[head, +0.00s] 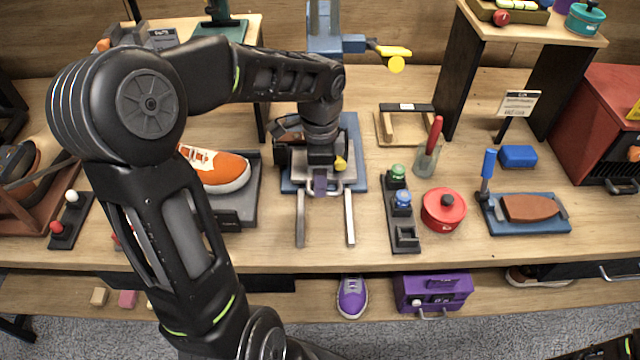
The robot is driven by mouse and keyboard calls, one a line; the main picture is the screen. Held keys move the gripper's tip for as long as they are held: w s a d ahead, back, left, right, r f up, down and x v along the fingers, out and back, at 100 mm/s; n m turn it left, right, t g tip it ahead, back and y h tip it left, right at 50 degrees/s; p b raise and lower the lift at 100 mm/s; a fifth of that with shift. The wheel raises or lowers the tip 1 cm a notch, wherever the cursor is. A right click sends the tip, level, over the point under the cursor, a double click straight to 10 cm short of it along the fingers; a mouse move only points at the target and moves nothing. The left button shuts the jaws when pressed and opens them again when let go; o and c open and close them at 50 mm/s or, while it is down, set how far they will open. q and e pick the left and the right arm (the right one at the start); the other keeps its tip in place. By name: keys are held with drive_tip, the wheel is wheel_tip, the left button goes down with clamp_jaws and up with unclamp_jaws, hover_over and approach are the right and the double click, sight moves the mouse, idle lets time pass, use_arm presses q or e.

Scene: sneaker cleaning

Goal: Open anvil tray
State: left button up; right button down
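A blue press (324,42) stands at the middle of the bench, on a blue base plate (352,135). A yellow lever sticks out to its right. A grey tray-like part with a light handle bar (345,184) sits at the front of the base, with a small purple piece at its middle. Two bare metal rails (300,222) run forward from it. My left gripper (320,166) points down over this part, close above the handle. My own wrist hides its fingers and much of the tray, so contact and finger opening are unclear. My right gripper is not in view.
An orange sneaker (218,169) on a grey stand is left of the press. Right of it are a strip with green and blue knobs (402,198), a red pot (443,209), a cup with a red-handled tool (427,158) and a brush on a blue tray (530,208). A purple box (433,290) is on the lower shelf.

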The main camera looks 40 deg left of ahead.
use_arm(q)
drive_tip(key=shift+f, duration=1.35)
clamp_jaws()
idle(0.4)
